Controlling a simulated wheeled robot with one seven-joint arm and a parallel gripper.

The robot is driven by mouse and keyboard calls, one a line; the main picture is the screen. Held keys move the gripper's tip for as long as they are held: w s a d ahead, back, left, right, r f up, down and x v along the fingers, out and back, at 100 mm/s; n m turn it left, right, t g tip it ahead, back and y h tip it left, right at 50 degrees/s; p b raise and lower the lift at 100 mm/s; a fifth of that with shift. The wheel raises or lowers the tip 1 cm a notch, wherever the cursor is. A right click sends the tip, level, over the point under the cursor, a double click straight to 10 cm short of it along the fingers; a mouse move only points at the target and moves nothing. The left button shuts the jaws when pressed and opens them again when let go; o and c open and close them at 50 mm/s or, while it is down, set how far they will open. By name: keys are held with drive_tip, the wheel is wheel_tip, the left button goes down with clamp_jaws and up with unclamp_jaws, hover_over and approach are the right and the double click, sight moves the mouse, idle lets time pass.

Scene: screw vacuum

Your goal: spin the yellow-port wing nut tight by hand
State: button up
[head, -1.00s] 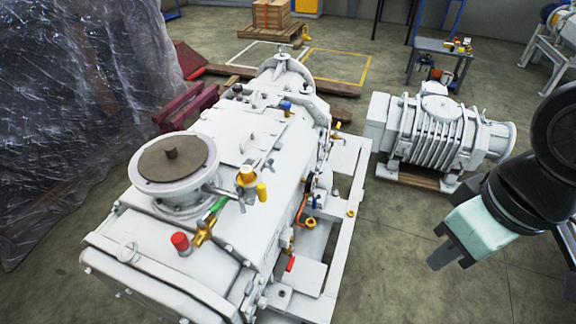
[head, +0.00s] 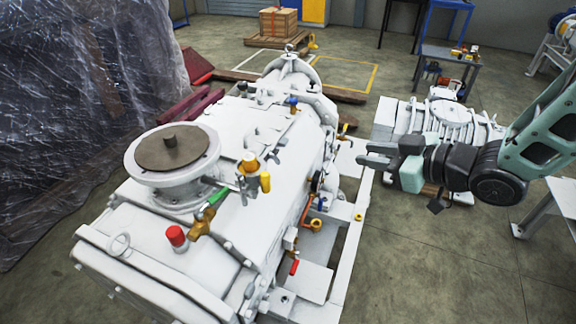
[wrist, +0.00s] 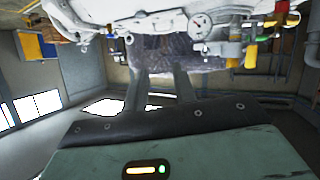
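The white screw vacuum (head: 255,140) fills the middle of the head view. On its top, a yellow cap (head: 249,163) and a yellow knob (head: 265,182) sit on a small grey fitting (head: 247,186) beside the round flange. In the wrist view, yellow parts (wrist: 251,56) show at the upper right. My gripper (head: 366,154) is to the right of the vacuum, apart from it, pointing left. In the wrist view its two fingers (wrist: 158,78) stand apart with nothing between them.
A round flange with a brown cover (head: 172,148), a brass valve with green handle (head: 205,212) and a red cap (head: 176,236) are close to the yellow parts. A ribbed white machine (head: 440,122) stands behind my arm. Plastic sheeting (head: 80,100) hangs at left.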

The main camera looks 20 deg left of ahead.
wheel_tip(320, 180, down, 3)
drive_tip(key=s+n+g+y+b, duration=0.2)
drive_tip(key=s+n+g+y, duration=0.1)
drive_tip(key=y, duration=0.1)
drive_tip(key=g+y+p, duration=0.1)
drive_tip(key=y+p, duration=0.1)
drive_tip(key=p, duration=0.2)
approach(275, 156)
drive_tip(key=w+a, duration=0.1)
drive_tip(key=a, duration=0.6)
drive_tip(key=shift+r, duration=0.2)
drive_tip(key=shift+w+a+g, duration=0.1)
drive_tip(key=shift+g, duration=0.3)
clamp_jaws()
